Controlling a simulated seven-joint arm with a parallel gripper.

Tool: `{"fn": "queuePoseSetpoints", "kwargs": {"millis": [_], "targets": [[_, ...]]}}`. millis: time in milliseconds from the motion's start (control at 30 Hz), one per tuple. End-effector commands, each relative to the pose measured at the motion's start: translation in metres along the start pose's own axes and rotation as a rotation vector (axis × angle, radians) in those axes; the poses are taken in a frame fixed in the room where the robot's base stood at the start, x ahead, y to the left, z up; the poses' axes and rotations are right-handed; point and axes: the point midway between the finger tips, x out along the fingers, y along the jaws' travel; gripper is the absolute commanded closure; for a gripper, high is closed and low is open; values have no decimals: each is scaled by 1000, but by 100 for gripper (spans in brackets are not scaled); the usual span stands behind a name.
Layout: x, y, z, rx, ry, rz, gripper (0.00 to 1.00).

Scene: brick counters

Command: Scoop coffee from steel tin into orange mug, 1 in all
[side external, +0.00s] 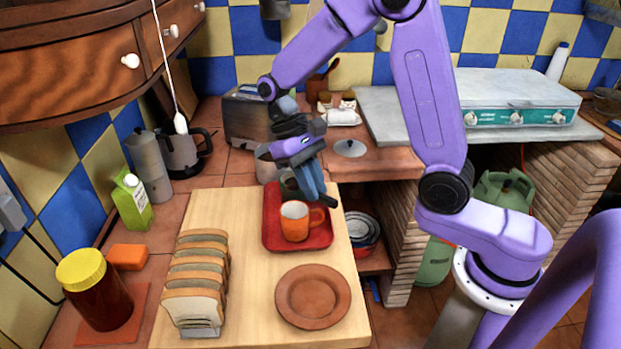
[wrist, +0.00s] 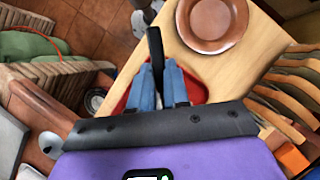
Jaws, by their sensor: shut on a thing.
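The orange mug (side external: 294,226) stands upright on a red tray (side external: 270,239) on the wooden board. My gripper (side external: 317,188) is just above and behind the mug, its blue fingers pointing down. In the wrist view my gripper (wrist: 159,75) is shut on a black handle (wrist: 155,45), which looks like the scoop's. The scoop's bowl, and any coffee in it, cannot be made out. A grey metal container (side external: 264,165), apparently the steel tin, stands behind the tray, partly hidden by my gripper. The mug is hidden in the wrist view.
A brown plate (side external: 312,296) and a toast rack with bread (side external: 196,280) are on the board. A round metal lid (side external: 350,148) lies on the counter. A kettle (side external: 182,153) stands at back left.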

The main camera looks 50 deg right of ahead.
Motion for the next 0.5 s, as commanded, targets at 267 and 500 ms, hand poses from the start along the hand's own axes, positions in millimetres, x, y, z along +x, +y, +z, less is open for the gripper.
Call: {"fn": "queuePoseSetpoints", "kwargs": {"millis": [267, 500], "targets": [[14, 0, -7, -2, -3, 2, 100], [24, 4, -12, -27, 5, -70, 100]]}}
